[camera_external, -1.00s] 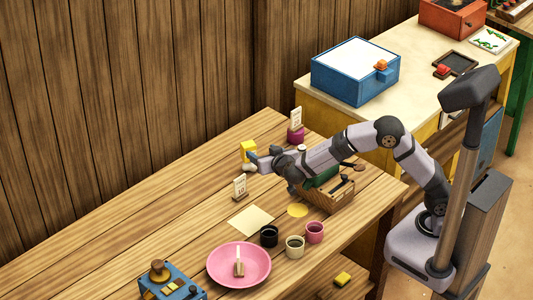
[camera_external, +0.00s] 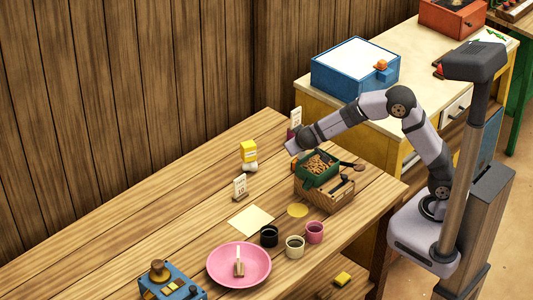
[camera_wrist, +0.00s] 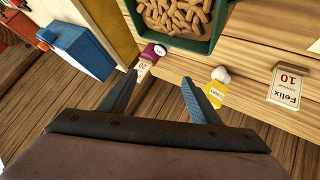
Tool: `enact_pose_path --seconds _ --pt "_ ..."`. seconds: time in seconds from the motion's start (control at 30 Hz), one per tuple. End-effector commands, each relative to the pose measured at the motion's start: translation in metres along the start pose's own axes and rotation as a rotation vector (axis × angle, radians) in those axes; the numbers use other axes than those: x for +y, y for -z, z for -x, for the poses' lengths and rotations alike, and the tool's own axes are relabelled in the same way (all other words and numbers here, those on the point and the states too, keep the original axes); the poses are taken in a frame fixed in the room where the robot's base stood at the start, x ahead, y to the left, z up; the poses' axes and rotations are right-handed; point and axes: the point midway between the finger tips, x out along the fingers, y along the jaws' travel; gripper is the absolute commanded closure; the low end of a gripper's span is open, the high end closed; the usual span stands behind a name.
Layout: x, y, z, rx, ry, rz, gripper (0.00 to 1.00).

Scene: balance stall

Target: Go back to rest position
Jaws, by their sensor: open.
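My gripper (camera_wrist: 158,95) is open and empty in the wrist view, its two fingers apart above the stall table. In the external view my gripper (camera_external: 290,148) is held over the far right part of the wooden table (camera_external: 180,220), behind the green tray of brown pieces (camera_external: 319,164). That tray sits on a wooden crate (camera_external: 325,192). In the wrist view the tray (camera_wrist: 178,40) lies at the top, beyond the fingertips.
A pink bowl (camera_external: 239,268), several cups, a paper sheet (camera_external: 251,220) and a number card (camera_external: 240,187) are on the table. A blue box (camera_external: 355,72) stands on the neighbouring counter. A wooden plank wall (camera_external: 130,90) is behind. The table's left side has free room.

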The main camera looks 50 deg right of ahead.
Motion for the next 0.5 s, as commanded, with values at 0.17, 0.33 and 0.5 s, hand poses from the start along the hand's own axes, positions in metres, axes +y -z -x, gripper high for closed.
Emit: enact_pose_path --seconds 0.17,0.33,0.5 --pt "0.067 -0.020 0.017 -0.221 0.004 0.188 0.43" --pt "0.112 -0.066 0.036 -0.430 0.100 0.325 0.43" --pt "0.135 -0.153 0.063 -0.611 0.287 0.326 0.43"
